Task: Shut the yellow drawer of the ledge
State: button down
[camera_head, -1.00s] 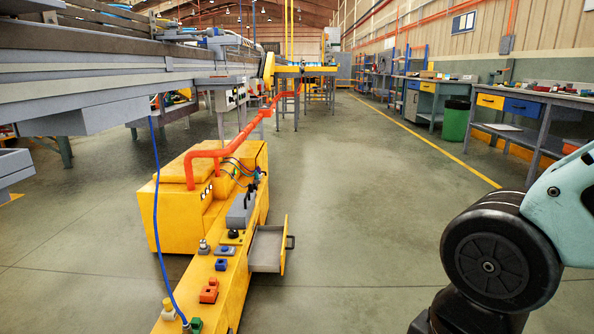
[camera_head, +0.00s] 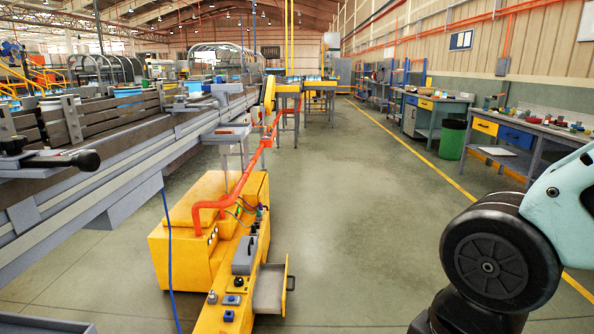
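The yellow ledge (camera_head: 216,312) runs beside a big yellow machine housing in the lower middle of the head view. Its drawer (camera_head: 270,288) is pulled out to the right. The drawer has a grey inside, a yellow front panel (camera_head: 286,285) and a dark handle (camera_head: 291,283) on the right side. The drawer looks empty. My arm shows at the lower right, apart from the drawer. My gripper is out of view.
A yellow machine housing (camera_head: 185,262) with a red pipe (camera_head: 225,199) stands behind the ledge. A roller conveyor (camera_head: 130,130) fills the left side. Open floor (camera_head: 360,230) lies right of the drawer. Workbenches (camera_head: 515,140) and a green bin (camera_head: 451,139) stand at the right.

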aim_at(269, 293)
jog(key=i+l+u, duration=0.3)
jog(key=l, duration=0.35)
jog(key=i+l+u, duration=0.15)
jog(key=l, duration=0.2)
jog(key=i+l+u, duration=0.2)
jog(key=l, duration=0.15)
jog(key=l+u, duration=0.15)
jog(key=l, duration=0.2)
jog(key=i+l+u, duration=0.15)
jog(key=l, duration=0.25)
jog(key=i+l+u, duration=0.35)
jog(key=i+l, duration=0.15)
jog(key=i, duration=0.15)
jog(key=i+l+u, duration=0.4)
jog(key=i+l, duration=0.15)
jog(key=l, duration=0.1)
